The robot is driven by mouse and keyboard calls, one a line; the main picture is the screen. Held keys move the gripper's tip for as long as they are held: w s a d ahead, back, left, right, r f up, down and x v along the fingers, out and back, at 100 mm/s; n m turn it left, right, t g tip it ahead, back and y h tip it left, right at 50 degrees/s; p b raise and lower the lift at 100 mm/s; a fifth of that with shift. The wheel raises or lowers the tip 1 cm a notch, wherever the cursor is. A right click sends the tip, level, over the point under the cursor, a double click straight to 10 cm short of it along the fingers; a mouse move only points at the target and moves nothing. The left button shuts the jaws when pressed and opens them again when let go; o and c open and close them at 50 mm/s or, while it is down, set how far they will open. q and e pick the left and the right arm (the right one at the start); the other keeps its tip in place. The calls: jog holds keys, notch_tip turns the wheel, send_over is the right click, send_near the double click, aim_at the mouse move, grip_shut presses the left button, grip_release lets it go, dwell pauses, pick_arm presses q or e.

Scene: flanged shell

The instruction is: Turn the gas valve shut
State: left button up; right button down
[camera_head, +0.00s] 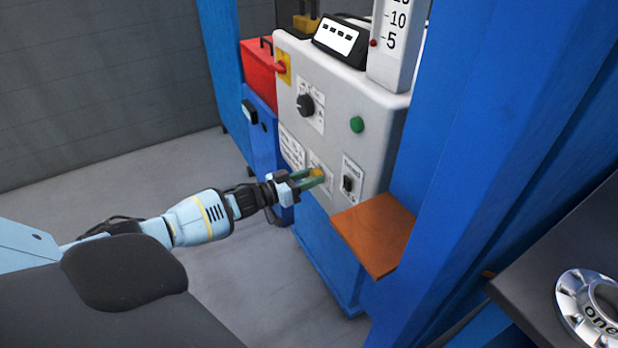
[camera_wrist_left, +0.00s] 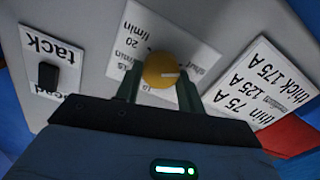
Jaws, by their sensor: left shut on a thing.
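The gas valve is a round yellow knob (camera_head: 316,173) on the front of the light grey machine panel. In the left wrist view the knob (camera_wrist_left: 160,68) has a pale line pointing to the right of the picture. The label (camera_wrist_left: 140,35) behind it shows upside down, with flow marks on the left and what looks like "shut" on the right. My left gripper (camera_head: 313,179) is shut on the knob, with one green finger (camera_wrist_left: 129,88) on each side of it. The right gripper is not in view.
A black switch (camera_head: 348,184) sits right of the valve, above a brown wooden shelf (camera_head: 375,232). A black dial (camera_head: 305,105) and a green button (camera_head: 356,124) are higher up. A blue post (camera_head: 500,130) stands at the right. The floor at left is clear.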

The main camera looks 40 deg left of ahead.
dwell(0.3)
pick_arm(q)
jog(key=o, duration=1)
jog(key=shift+c, duration=0.2)
jog(key=p+v, duration=0.1)
jog(key=v, duration=0.6)
jog(key=shift+s+a, duration=0.15)
jog(key=shift+s, duration=0.2)
